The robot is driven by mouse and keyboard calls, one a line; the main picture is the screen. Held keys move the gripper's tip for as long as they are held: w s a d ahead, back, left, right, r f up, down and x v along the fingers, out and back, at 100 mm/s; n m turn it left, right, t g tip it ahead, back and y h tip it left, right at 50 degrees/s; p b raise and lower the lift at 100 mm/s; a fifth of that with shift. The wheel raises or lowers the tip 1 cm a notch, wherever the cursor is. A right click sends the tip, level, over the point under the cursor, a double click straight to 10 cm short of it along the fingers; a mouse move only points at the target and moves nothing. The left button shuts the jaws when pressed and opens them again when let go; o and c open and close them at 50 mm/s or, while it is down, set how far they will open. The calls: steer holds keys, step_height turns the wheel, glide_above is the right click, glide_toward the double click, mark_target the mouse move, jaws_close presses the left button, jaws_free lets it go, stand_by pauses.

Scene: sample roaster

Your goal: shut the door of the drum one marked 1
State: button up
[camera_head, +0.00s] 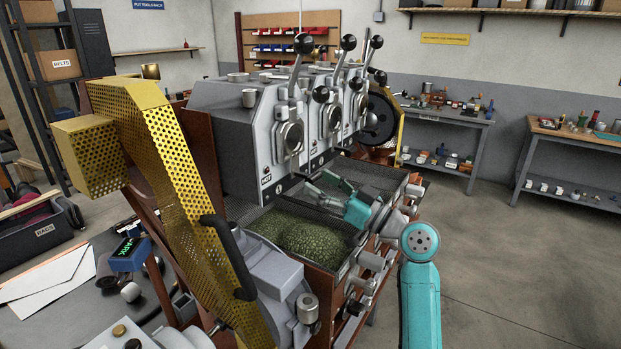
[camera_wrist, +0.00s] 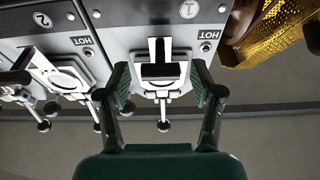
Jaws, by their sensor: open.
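Drum one (camera_head: 289,136) is the nearest drum on the roaster's grey front, with a round metal face and a black-knobbed lever above it. In the wrist view its plate marked 1 (camera_wrist: 188,10) is at the top. Its pale door fitting (camera_wrist: 161,84), with a dark middle, shows between my fingers; I cannot tell how far the door stands open. My gripper (camera_head: 317,181) is open and empty, below and right of the drum face in the head view. In the wrist view my gripper (camera_wrist: 160,72) has its fingers spread either side of the fitting, without clear contact.
Drum two (camera_wrist: 68,80) is left of drum one in the wrist view. A tray of green beans (camera_head: 312,238) lies below the drums. A yellow perforated guard (camera_head: 168,135) stands at the left. Open floor (camera_head: 500,270) lies to the right.

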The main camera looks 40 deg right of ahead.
steer(key=s+d, duration=0.2)
steer(key=s, duration=0.4)
steer(key=s+d, duration=0.2)
steer(key=s, duration=0.4)
steer(key=shift+s+d+f, duration=0.15)
steer(key=shift+s+d, duration=0.1)
steer(key=s+d+r, duration=0.1)
steer(key=s+r, duration=0.3)
steer(key=r, duration=0.2)
steer(key=shift+s+d, duration=0.35)
stand_by(0.8)
